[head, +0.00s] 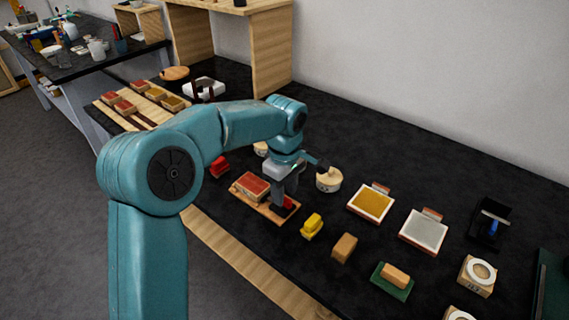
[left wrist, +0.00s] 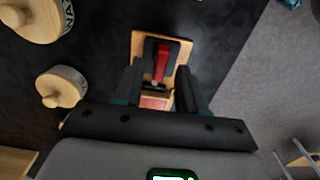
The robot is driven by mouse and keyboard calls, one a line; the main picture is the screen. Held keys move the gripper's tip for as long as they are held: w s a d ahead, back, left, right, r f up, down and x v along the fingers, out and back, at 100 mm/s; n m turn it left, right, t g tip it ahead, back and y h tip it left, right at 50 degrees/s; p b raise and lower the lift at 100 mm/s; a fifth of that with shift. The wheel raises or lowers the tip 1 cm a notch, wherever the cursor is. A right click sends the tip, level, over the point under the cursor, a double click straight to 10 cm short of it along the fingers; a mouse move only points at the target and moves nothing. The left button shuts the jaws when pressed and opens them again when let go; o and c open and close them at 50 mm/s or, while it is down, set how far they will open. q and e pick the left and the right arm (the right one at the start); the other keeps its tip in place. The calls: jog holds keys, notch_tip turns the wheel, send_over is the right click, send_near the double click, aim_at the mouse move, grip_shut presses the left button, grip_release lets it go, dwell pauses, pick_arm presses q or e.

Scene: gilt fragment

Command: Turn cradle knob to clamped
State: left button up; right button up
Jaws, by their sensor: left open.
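The cradle is a small wooden board (head: 262,208) on the black bench, bearing a brick-red block (head: 253,185) at its left end. Its red knob (head: 288,203) sits at the right end, partly hidden by my left gripper (head: 284,197). In the left wrist view the red knob (left wrist: 161,62) is a long bar on a dark base, on the wooden board (left wrist: 139,42). My left gripper (left wrist: 160,75) is open and points down at the knob, one finger on each side. I cannot tell whether either finger touches it. My right gripper is not in view.
A yellow object (head: 312,226) and a wooden block (head: 344,248) lie just right of the cradle. A round labelled pot (head: 329,180) stands behind. Framed yellow (head: 371,203) and grey (head: 423,231) pads lie further right. The bench's wooden front edge (head: 235,255) is close.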

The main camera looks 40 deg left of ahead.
pick_arm(q)
notch_tip(320, 180, up, 15)
jog(key=p, duration=0.2)
jog(key=shift+f, duration=0.15)
jog(key=shift+s, duration=0.1)
dwell(0.3)
